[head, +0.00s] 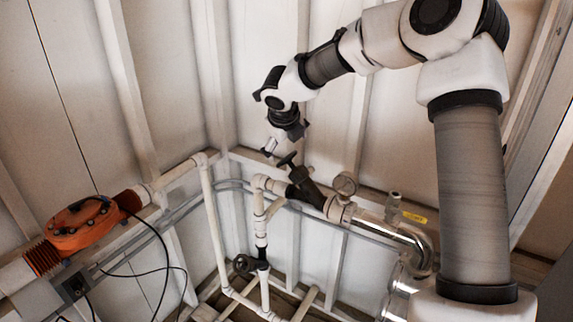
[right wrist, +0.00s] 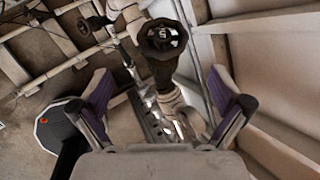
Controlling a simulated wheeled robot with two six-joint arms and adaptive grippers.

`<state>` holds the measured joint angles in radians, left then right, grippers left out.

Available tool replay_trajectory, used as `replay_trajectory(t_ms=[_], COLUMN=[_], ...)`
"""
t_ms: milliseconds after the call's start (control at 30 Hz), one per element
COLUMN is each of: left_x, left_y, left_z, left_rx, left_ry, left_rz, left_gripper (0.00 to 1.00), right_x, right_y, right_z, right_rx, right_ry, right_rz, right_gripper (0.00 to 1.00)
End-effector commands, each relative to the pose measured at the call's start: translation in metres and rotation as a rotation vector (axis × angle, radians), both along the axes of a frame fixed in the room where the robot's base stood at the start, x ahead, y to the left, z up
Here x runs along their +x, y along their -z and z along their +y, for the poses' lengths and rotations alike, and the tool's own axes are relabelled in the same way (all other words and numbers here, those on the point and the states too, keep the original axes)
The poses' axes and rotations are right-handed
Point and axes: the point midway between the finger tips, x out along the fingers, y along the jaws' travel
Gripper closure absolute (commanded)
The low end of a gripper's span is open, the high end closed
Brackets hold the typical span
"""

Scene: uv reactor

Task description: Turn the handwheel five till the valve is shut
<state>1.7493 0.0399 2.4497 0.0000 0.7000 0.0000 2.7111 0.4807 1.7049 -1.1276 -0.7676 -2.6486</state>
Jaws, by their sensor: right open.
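Handwheel five is a dark wheel marked with a 5 (right wrist: 162,38) on top of a black valve body (head: 306,184). In the head view the wheel (head: 287,159) shows nearly edge-on at the tilted valve's upper end. My right gripper (head: 283,143) is just above it in the head view. My left gripper is in neither view.
A pressure gauge (head: 345,184) and a bent metal pipe (head: 412,241) are right of the valve. A lower dark handwheel (head: 243,264) is on the white pipes. An orange pipe fitting (head: 82,223) with black cables is at left. Ribbed walls stand close behind.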

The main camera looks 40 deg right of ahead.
Motion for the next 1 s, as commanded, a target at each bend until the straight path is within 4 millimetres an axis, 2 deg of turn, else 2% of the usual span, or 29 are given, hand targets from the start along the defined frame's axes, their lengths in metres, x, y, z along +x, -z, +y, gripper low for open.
replay_trajectory(t_ms=[400, 700, 767, 800, 867, 900, 1000], left_x=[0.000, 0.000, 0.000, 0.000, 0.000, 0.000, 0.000], left_y=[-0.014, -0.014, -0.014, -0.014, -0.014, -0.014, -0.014], left_z=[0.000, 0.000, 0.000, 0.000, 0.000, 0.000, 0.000], left_rx=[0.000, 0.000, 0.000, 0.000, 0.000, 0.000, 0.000], left_ry=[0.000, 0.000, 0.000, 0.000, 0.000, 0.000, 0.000], left_rz=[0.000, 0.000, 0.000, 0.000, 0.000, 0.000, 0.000], left_gripper=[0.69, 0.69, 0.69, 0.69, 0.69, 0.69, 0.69], right_x=[0.022, 0.025, 0.025, 0.025, 0.025, 0.025, 0.025], right_y=[0.058, 0.065, 0.065, 0.065, 0.065, 0.065, 0.065], right_z=[-0.027, -0.029, -0.029, -0.029, -0.029, -0.029, -0.029], right_rx=[0.009, 0.009, 0.009, 0.009, 0.009, 0.009, 0.009], right_ry=[0.009, 0.009, 0.009, 0.009, 0.009, 0.009, 0.010], right_rz=[0.001, -0.001, -0.001, -0.001, -0.001, -0.001, -0.001], right_gripper=[0.00, 0.00, 0.18, 0.32, 0.53, 0.57, 0.57])
